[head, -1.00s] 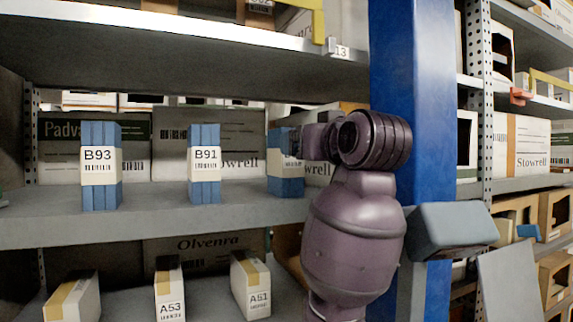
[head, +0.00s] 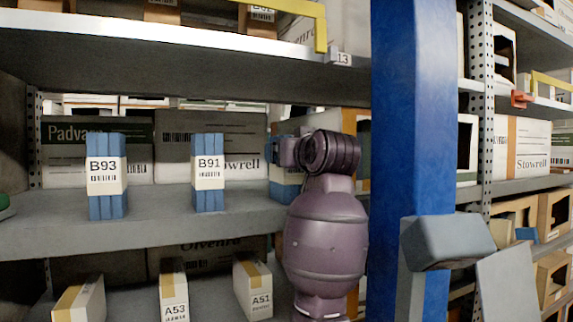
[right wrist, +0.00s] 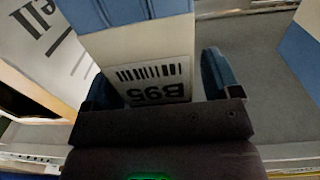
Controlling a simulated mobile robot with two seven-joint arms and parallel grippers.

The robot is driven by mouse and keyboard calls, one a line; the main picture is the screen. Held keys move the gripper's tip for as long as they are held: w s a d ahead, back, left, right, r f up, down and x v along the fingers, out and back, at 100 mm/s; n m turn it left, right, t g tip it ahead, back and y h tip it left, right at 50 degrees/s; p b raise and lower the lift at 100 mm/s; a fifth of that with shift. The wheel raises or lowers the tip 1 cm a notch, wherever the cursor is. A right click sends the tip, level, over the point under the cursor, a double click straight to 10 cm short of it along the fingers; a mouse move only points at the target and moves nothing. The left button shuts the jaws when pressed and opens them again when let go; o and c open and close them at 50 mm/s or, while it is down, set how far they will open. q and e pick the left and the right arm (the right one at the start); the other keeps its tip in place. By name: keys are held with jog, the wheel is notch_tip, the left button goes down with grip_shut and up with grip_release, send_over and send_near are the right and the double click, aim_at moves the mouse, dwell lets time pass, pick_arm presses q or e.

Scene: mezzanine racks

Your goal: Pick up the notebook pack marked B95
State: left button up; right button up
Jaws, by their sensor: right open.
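The notebook pack marked B95 (right wrist: 155,80) is blue with a cream paper band. Its label shows upside down in the right wrist view. In the head view the pack (head: 284,190) stands on the middle shelf, mostly hidden behind my right arm. My right gripper (right wrist: 160,84) is open, with one finger on each side of the pack's banded part. I cannot tell whether either finger touches it. My left gripper is not in view.
Similar packs marked B93 (head: 106,176) and B91 (head: 208,173) stand left on the same shelf (head: 150,220). Cartons stand behind. A blue upright (head: 415,120) is just right of my arm. The shelf above (head: 180,60) overhangs. Boxes A53 (head: 173,292) and A51 (head: 253,287) are below.

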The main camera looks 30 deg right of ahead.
jog(key=shift+w, duration=0.2)
jog(key=c, duration=1.3)
jog(key=shift+r, duration=0.15)
